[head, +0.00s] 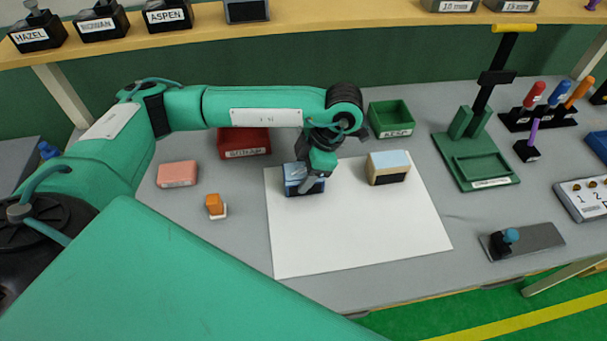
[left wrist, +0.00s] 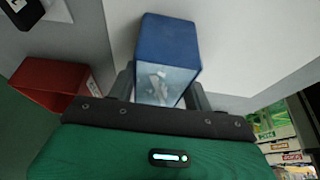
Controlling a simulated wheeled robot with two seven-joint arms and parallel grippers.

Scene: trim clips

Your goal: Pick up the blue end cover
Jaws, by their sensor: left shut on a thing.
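The blue end cover (head: 296,188) is at the upper left of the white mat (head: 350,235), partly hidden by my gripper in the head view. In the left wrist view the blue end cover (left wrist: 168,42) shows as a blue block with a pale, shiny near face, between the fingers. My left gripper (head: 311,184) reaches down from above and is shut on it; the fingers also show in the left wrist view (left wrist: 160,88). I cannot tell whether the cover touches the mat. My right gripper is not in view.
A tan and black block with a pale blue top (head: 388,170) stands to the right on the mat. Behind are a red bin (head: 243,142) and a green bin (head: 391,118). A pink block (head: 177,174) and small orange piece (head: 214,204) lie left. A green press stand (head: 475,160) stands right. The mat's front is clear.

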